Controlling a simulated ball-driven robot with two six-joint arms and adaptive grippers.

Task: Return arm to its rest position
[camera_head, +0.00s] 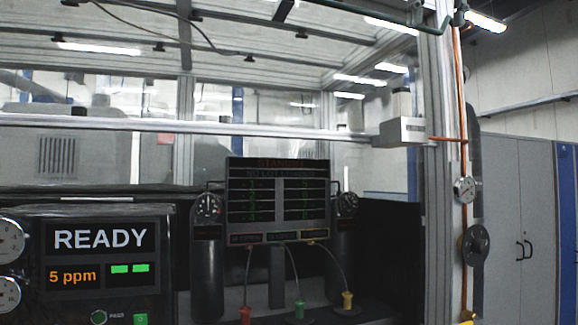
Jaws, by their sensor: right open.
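Neither of my grippers can be made out in the head view, and no part of my arms is clearly visible. The view looks up and forward at a framed machine enclosure. A dark panel with a READY display (100,239) stands at the lower left; it also reads 5 ppm and has two green blocks. No machined housing is visible.
Red (246,315), green (299,308) and yellow (347,300) plugs with thin cables stand below the board. Dark cylinders with gauges (208,206) flank it. A metal post (438,190) and an orange pipe (461,120) rise at right, before grey cabinets (513,225).

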